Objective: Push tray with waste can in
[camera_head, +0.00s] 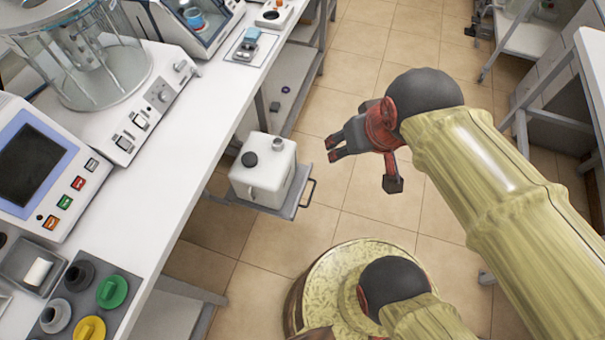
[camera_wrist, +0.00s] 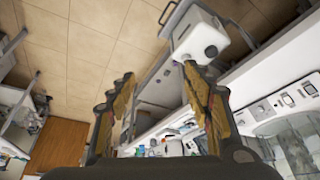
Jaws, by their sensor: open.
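The white waste can (camera_head: 263,170) stands upright on a grey tray (camera_head: 293,207) that sticks out from under the bench at the left. The can has a black cap and a round spout on top. The tray has a dark handle (camera_head: 307,192) on its outer edge, to the right of the can. My gripper (camera_head: 333,148) is open and empty, to the right of the can and apart from it and the handle. In the wrist view my open fingers (camera_wrist: 152,92) show, with the can (camera_wrist: 198,38) beyond the right finger and the handle (camera_wrist: 167,13) above it.
The white bench (camera_head: 165,150) carries instruments, a glass vessel (camera_head: 85,60) and coloured caps (camera_head: 112,291) along the left. A lower shelf (camera_head: 285,95) lies behind the tray. Tiled floor (camera_head: 375,195) is open right of the tray. Another bench stands at the far right.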

